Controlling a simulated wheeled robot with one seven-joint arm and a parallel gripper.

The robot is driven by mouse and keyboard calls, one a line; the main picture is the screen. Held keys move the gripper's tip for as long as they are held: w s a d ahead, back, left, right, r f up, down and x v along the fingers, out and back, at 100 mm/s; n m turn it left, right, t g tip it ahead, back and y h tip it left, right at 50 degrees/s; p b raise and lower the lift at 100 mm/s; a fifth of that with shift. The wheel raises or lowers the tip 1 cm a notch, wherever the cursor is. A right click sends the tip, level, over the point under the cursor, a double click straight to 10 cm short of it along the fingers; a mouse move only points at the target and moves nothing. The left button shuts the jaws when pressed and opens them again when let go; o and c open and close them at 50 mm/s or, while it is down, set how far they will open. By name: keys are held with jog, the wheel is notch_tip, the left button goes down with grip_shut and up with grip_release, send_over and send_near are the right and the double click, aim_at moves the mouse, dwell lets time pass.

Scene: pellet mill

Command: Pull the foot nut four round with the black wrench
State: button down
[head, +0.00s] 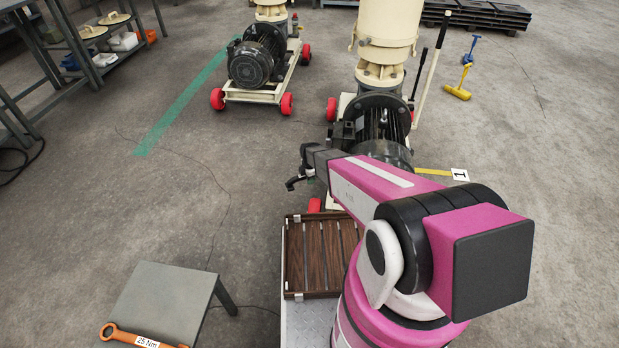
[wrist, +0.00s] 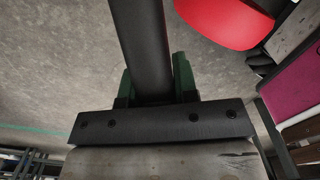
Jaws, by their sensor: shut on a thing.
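My gripper (wrist: 155,82) has green-padded fingers and is shut on a thick black bar, the black wrench (wrist: 143,35), which runs up out of the wrist view. In the head view my gripper (head: 303,172) is at the left end of my arm, low beside the near pellet mill (head: 382,120). A dark hooked end, apparently the wrench (head: 291,184), shows there. A red wheel (wrist: 226,18) of the mill is close to the right of the bar in the wrist view. I cannot make out foot nut four or whether the wrench is on it.
A wooden slatted tray (head: 322,255) lies below my arm. A grey table (head: 168,300) at lower left bears an orange wrench (head: 140,337) labelled 25 Nm. A second mill (head: 256,62) stands behind on red wheels.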

dwell(0.4)
jog(key=shift+w+a+m, duration=0.15)
jog(key=shift+w+m, duration=0.3)
jog(key=shift+w, duration=0.15)
jog(key=shift+w+a+m, duration=0.15)
jog(key=shift+w+m, duration=0.3)
jog(key=shift+w, duration=0.1)
jog(key=shift+w, duration=0.15)
jog(key=shift+s+d+n, duration=0.15)
jog(key=shift+s+n, duration=0.45)
jog(key=shift+s, duration=0.3)
dwell(0.7)
jog(key=shift+r, duration=1.75)
dwell(2.9)
